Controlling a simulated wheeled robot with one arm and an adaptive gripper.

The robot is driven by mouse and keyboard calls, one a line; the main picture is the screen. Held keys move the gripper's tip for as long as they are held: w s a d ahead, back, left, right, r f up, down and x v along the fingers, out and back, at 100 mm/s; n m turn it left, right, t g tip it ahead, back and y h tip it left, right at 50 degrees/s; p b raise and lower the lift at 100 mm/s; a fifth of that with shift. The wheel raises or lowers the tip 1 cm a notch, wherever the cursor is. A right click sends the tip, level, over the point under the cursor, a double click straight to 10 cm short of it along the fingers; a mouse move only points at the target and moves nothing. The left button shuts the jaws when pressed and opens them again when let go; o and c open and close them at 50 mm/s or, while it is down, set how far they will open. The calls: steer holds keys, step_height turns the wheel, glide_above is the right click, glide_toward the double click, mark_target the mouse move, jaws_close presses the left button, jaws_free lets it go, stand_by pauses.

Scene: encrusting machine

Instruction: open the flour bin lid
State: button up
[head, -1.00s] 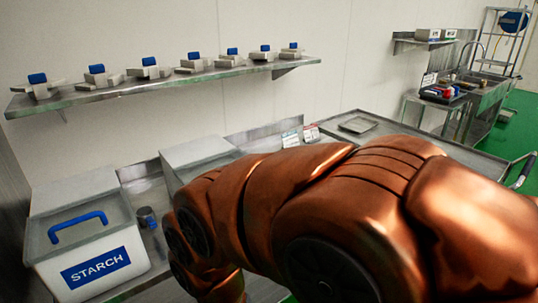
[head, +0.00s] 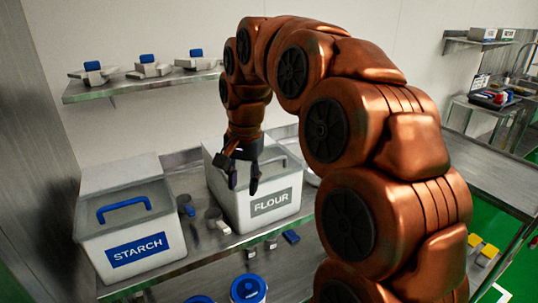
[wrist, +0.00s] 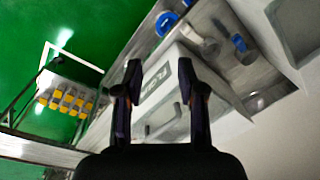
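The white flour bin (head: 283,211), marked FLOUR on a grey label, stands on a steel counter right of the starch bin. Its grey lid (head: 292,168) looks closed; a grey handle (wrist: 179,113) shows on it in the wrist view. My gripper (head: 243,184) hangs down in front of the bin's upper left part and hides some of the lid and handle. In the wrist view my gripper (wrist: 159,70) has its two fingers apart, with the bin's label side (wrist: 155,92) seen between them. Nothing is held. I cannot tell whether a finger touches the bin.
The starch bin (head: 136,246) with a blue-handled lid stands at the left. Scoops (head: 216,222) lie between the bins. A wall shelf (head: 150,84) with blue-topped parts hangs above. Blue-lidded containers (head: 248,289) stand on a lower level. Green floor lies at the right.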

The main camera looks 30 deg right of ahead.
steer(key=w+d+r+m, duration=0.3)
steer(key=w+d+m, duration=0.1)
steer(key=w+d, duration=0.3)
steer(key=m+t, duration=0.1)
steer(key=m, duration=0.3)
glide_toward(269, 160)
steer(key=shift+h, duration=0.3)
steer(key=shift+w+a+f+p, duration=0.1)
steer(key=shift+w+f+p, duration=0.25)
steer(key=shift+f, duration=1)
steer(key=shift+w+a+f+p, duration=0.15)
steer(key=shift+f+p, duration=0.4)
steer(key=shift+f, duration=0.8)
steer(key=shift+w+d+f+p, duration=0.1)
steer(key=shift+w+f+p, duration=0.3)
steer(key=shift+f, duration=0.9)
steer(key=shift+s, duration=0.1)
jaws_close()
